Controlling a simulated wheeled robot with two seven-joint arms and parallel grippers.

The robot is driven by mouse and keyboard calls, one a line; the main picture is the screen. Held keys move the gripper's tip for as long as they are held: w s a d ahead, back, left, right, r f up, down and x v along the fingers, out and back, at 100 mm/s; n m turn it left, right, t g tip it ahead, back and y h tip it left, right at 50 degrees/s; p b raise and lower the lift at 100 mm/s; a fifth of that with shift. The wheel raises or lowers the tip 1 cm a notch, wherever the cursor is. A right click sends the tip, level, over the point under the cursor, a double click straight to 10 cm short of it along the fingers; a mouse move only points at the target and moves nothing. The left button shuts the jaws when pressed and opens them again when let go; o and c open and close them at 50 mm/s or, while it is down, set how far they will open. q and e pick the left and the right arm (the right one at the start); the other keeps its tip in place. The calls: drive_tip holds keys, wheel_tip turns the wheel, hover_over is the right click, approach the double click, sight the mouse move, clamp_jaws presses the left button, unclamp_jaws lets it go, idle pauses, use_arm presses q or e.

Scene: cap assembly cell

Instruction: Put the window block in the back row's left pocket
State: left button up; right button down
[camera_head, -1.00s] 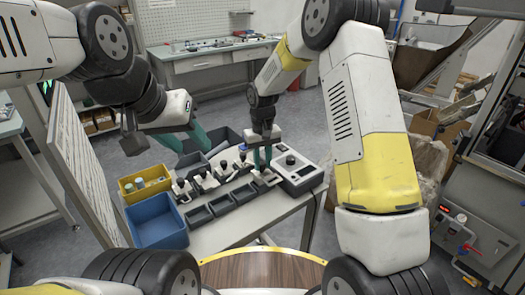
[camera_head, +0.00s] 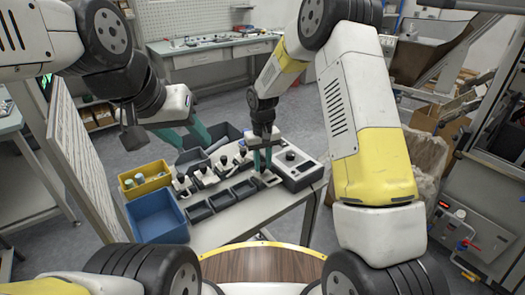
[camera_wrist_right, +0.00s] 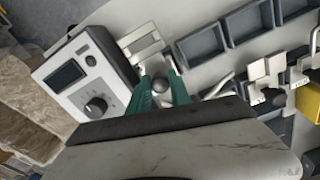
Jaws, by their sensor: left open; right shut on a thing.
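My right gripper (camera_head: 263,163) points down at the right end of the row of dark trays, beside the grey control box. In the right wrist view its teal fingers (camera_wrist_right: 161,82) are shut on a small rounded grey thing (camera_wrist_right: 160,86); I cannot tell whether this is the window block. A pale fixture with rectangular openings (camera_wrist_right: 143,43) lies just beyond the fingertips. My left gripper (camera_head: 200,134) is open and empty, above the back left of the table. I cannot make out which recess is the back row's left pocket.
Dark open trays (camera_head: 222,199) line the table's front. Several clamps with black handles (camera_head: 205,178) stand behind them. A blue bin (camera_head: 157,216) and a yellow bin (camera_head: 145,187) sit at the left. The control box (camera_head: 298,170) stands close right of my right gripper.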

drive_tip(key=shift+f, duration=0.3)
drive_tip(key=c, duration=1.1)
unclamp_jaws()
drive_tip(key=shift+r, duration=3.9)
drive_tip(key=shift+r, duration=0.1)
drive_tip(key=s+d+r+m+t+y, duration=0.1)
drive_tip(key=s+d+r, duration=0.35)
drive_tip(key=r, duration=0.35)
drive_tip(key=s+d+r+m+t, duration=0.1)
drive_tip(key=s+d+r+t, duration=0.1)
drive_tip(key=s+d+r, duration=0.4)
drive_tip(key=s+d+r+t, duration=0.1)
drive_tip(key=s+d+r, duration=0.1)
drive_tip(key=s, duration=0.6)
drive_tip(key=s+d+r+m+t+y, duration=0.1)
drive_tip(key=s+r, duration=0.3)
drive_tip(key=s, duration=0.4)
drive_tip(key=shift+d+r+m+t, duration=0.2)
drive_tip(key=shift+d+m+t, duration=0.15)
drive_tip(key=shift+t, duration=0.25)
